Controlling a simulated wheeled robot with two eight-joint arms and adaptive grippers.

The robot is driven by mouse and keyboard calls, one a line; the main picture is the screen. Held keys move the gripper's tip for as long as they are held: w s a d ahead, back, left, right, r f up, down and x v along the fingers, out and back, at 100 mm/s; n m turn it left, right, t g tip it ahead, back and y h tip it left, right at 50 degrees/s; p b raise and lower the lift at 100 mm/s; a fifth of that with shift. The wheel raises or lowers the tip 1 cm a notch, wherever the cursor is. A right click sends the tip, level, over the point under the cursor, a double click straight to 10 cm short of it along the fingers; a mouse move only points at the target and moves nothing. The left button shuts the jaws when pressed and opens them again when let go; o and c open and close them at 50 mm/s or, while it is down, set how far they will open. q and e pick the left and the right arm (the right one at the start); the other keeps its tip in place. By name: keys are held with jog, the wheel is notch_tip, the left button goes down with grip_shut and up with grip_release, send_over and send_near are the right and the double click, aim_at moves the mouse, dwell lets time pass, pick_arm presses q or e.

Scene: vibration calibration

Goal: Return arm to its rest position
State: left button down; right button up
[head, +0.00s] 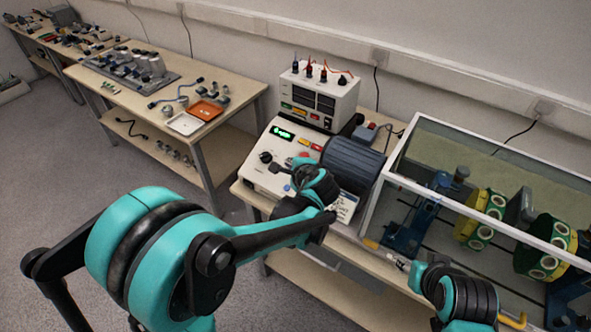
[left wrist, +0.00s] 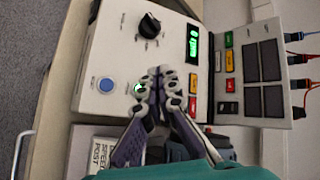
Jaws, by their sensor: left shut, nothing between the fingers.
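My left arm reaches from the left across to the control unit (head: 262,172). My left gripper (head: 299,166) is over its sloped panel, partly hidden by its own wrist. In the left wrist view the fingers (left wrist: 158,82) of my left gripper are shut together with nothing between them. The fingertips are beside a green-lit button (left wrist: 138,89), below the black knob (left wrist: 150,25) and the green display (left wrist: 192,44); whether they touch the panel I cannot tell.
A power unit (head: 318,95) with cables stands behind the panel, next to a dark ribbed motor (head: 350,163). A framed clear enclosure (head: 395,155) with green-yellow discs is at right. Another table with an orange tray (head: 206,110) is at left.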

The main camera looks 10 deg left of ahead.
dwell(0.7)
pick_arm(q)
jog(key=s+r+n+g+h, duration=0.1)
jog(key=s+n+h, duration=0.5)
jog(key=s+n, duration=0.8)
jog(key=s+g, duration=0.1)
jog(key=s, duration=0.9)
jog(key=shift+s+a+n, duration=0.2)
jog(key=shift+a+n, duration=0.1)
